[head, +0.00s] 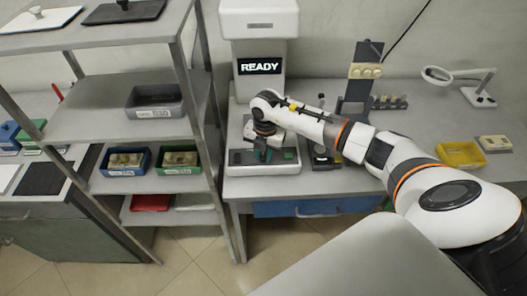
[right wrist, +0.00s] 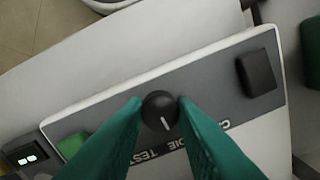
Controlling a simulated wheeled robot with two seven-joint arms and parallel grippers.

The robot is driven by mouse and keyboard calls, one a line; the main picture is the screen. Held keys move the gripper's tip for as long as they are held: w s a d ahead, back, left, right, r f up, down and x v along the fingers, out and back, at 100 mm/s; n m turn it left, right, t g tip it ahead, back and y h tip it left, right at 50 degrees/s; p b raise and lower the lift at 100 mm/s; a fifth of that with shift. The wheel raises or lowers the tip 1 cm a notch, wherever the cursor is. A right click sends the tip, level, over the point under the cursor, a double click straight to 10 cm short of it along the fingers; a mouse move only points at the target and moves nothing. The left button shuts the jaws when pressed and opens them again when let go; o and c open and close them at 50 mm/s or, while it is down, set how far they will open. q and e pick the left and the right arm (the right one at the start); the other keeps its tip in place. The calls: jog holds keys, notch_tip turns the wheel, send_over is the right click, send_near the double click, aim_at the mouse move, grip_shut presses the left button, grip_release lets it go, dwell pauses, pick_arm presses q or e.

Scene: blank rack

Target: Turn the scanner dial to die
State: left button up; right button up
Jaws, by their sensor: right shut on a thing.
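The white scanner (head: 262,22) stands at the back of the bench, and its dark screen (head: 259,66) reads READY. In the right wrist view the scanner dial (right wrist: 160,106) is a round black knob with a white pointer line, on a grey panel. The line points down and slightly right in that view. Label letters reading DIE, TEST and a part-hidden CA show below the dial. My right gripper (head: 263,152) is over the scanner's front panel, its green fingers shut on the dial from both sides. The fingers hide part of the labels. My left gripper is not in view.
A green button (right wrist: 73,145) and a black block (right wrist: 258,73) flank the dial. A metal shelf (head: 95,60) with trays stands left of the scanner. A magnifier stand (head: 478,95) and a yellow tray (head: 460,154) are on the bench at right.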

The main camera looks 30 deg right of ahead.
aim_at(264, 156)
jog(key=shift+m, duration=0.5)
jog(key=o, duration=1)
notch_tip(264, 156, up, 12)
jog(key=b, duration=0.2)
jog(key=shift+s+d+b, duration=0.15)
jog(key=shift+b, duration=0.25)
jog(key=shift+s, duration=0.1)
